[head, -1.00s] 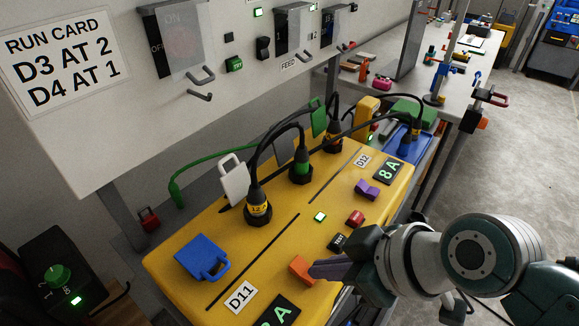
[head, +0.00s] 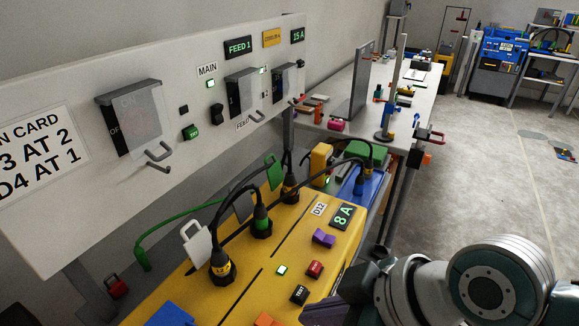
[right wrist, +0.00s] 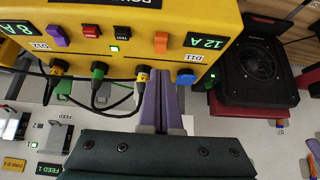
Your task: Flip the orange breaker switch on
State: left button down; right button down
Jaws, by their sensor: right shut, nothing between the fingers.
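The orange breaker switch (head: 267,320) is on the top of the yellow power box (head: 292,214), cut by the bottom edge of the head view. It also shows in the right wrist view (right wrist: 161,42), between the D11 plug area and the red and black buttons. My right gripper (head: 308,315) has its purple fingers shut and empty, a short gap to the right of the switch. In the right wrist view the shut fingertips (right wrist: 160,76) point toward the switch and look apart from it. Whether the switch is on cannot be told. My left gripper is out of view.
A purple switch (head: 323,238), a red button (head: 315,269), a black button (head: 299,294) and a lit green lamp (head: 282,270) share the box top. Black-cabled plugs (head: 222,265) stand along its back. A wall panel (head: 60,215) rises behind.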

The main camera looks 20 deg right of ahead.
jog(key=v, duration=0.5)
jog(key=shift+s+d+f, duration=0.3)
jog(key=shift+s+f, duration=0.1)
jog(key=s+d+r+m+g+h+p, duration=0.1)
jog(key=s+d+r+m+g+h, duration=0.2)
jog(key=s+r+m, duration=0.55)
notch_tip(320, 180, up, 28)
jog(key=s+n+h+p, duration=0.1)
jog(key=n+p, duration=0.2)
jog(key=p, duration=2.7)
jog(key=shift+t, duration=0.3)
jog(key=shift+f, duration=0.15)
